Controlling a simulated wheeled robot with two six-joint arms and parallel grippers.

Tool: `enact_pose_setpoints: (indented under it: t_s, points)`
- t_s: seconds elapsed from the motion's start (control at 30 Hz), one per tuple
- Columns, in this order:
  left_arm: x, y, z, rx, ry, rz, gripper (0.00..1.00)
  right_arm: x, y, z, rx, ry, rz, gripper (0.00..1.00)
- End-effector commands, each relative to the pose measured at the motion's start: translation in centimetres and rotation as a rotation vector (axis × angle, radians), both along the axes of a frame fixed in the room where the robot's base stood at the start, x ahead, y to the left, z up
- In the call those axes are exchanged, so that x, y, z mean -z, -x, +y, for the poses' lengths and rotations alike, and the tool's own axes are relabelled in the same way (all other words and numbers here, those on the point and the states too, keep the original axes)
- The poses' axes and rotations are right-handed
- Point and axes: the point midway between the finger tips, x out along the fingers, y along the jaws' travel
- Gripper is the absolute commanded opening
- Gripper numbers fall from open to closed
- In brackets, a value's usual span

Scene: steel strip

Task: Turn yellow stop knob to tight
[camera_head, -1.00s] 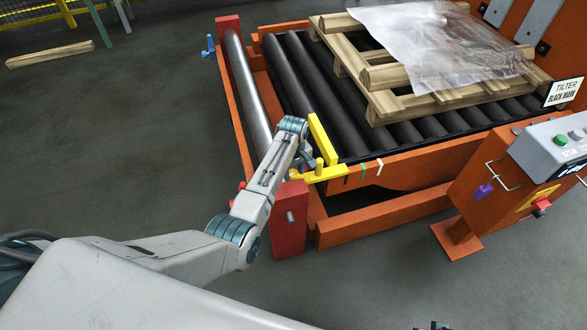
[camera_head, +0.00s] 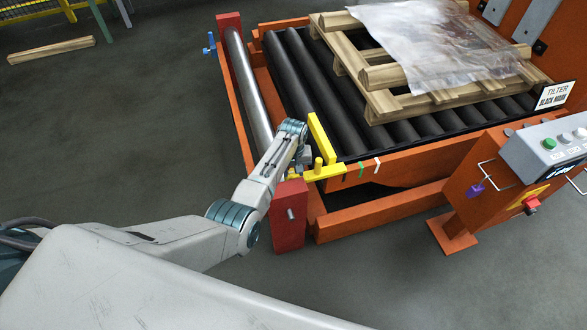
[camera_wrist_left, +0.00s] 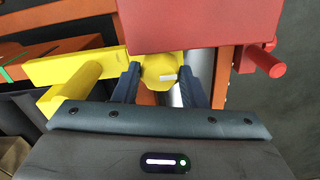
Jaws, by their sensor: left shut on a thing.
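The yellow stop (camera_head: 324,173) is mounted at the front corner of the orange roller conveyor, with an upright yellow bar and a short post. Its yellow knob (camera_wrist_left: 158,68) shows in the left wrist view, with a small pale mark on its face. My left gripper (camera_wrist_left: 158,85) has its two dark fingers on either side of the knob and is shut on it. In the head view my left gripper (camera_head: 304,160) is at the stop's left end, and my wrist largely hides the knob. My right gripper is not in view.
A red end block (camera_head: 289,215) stands just below the gripper. A green mark and a white mark (camera_head: 376,165) are on the orange rail. A wooden pallet (camera_head: 380,100) with plastic film lies on the rollers. A control box (camera_head: 545,148) stands at right.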

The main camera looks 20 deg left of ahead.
Motion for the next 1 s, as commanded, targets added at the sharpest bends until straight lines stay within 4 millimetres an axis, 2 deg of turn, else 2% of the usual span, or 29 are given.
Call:
enact_pose_setpoints:
  t_s: [0.33, 0.37, 0.4, 0.77, 0.83, 0.9, 1.0]
  points:
    - [-0.1, -0.1, 0.0, 0.005, -0.001, -0.003, 0.15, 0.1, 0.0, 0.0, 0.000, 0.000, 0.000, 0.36]
    - [-0.1, -0.1, 0.0, 0.004, -0.001, -0.003, 0.40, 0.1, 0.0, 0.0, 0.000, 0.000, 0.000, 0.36]
    - [-0.1, -0.1, 0.0, 0.004, -0.001, -0.003, 0.47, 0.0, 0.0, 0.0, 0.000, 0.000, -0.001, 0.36]
    - [-0.6, -0.1, 0.0, 0.003, 0.000, -0.002, 0.47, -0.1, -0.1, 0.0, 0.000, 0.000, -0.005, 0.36]
    - [-1.5, -0.1, 0.0, 0.003, -0.001, -0.004, 0.47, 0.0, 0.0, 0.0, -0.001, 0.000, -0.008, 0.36]
    - [-2.8, -0.1, 0.0, 0.003, 0.000, -0.004, 0.47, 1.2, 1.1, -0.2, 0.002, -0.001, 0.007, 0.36]
    - [-4.8, -0.1, 0.0, 0.003, 0.000, -0.004, 0.47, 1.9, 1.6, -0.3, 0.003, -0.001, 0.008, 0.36]
